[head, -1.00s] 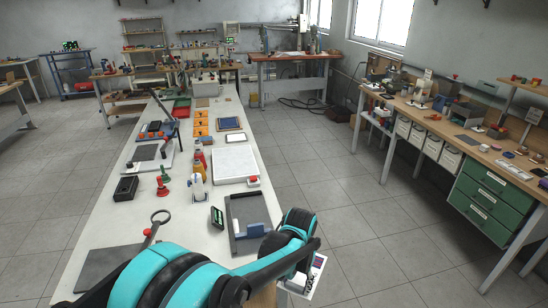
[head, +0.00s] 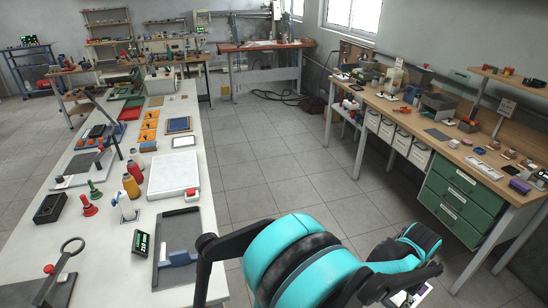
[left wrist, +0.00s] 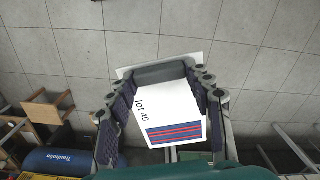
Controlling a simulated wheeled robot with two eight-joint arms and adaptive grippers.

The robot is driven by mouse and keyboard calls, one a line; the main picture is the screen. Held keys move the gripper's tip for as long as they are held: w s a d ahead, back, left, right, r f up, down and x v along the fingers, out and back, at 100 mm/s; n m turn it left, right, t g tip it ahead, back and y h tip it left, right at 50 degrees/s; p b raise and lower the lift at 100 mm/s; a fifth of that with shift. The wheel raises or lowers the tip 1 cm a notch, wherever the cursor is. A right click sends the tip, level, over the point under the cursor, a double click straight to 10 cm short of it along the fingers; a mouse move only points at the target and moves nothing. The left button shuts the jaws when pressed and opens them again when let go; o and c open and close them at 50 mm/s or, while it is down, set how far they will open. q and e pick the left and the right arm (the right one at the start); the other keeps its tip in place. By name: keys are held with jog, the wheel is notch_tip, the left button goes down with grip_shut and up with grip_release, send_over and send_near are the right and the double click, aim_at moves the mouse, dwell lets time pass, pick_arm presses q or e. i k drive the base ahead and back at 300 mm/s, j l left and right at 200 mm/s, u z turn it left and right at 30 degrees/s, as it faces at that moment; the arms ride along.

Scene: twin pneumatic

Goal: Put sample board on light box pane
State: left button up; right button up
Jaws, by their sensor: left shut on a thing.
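The sample board (left wrist: 170,108) is a white card marked "lot 40" with red and blue stripes. In the left wrist view my left gripper (left wrist: 163,100) is shut on it, with a finger along each side, over the grey tiled floor. In the head view only a small part of the board (head: 408,299) shows at the bottom right, beside my left gripper, partly hidden and cut by the frame edge. The light box pane (head: 173,174) is the white square on the long white table, clear on top, well left of the board. My right gripper is out of view.
On the table, a grey tray (head: 178,240) with a blue block and a small green-lit display (head: 141,243) stand in front of the pane. Bottles (head: 132,185) stand left of it. A workbench with green drawers (head: 462,190) is at the right. Open floor lies between.

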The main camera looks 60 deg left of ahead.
aim_at(174, 176)
jog(key=i+l+u, duration=0.2)
jog(key=i, duration=0.55)
jog(key=i+j+u, duration=0.1)
jog(key=i+u, duration=0.15)
jog(key=u, duration=0.15)
jog(key=i+u, duration=0.25)
jog(key=u, duration=0.15)
jog(key=i+l+u, duration=0.1)
jog(key=i+u, duration=0.5)
jog(key=u, duration=0.2)
jog(key=i+u, duration=0.2)
jog(key=u, duration=0.25)
jog(key=i+u, duration=0.2)
jog(key=u, duration=0.2)
jog(key=i+l+u, duration=0.2)
jog(key=u, duration=0.25)
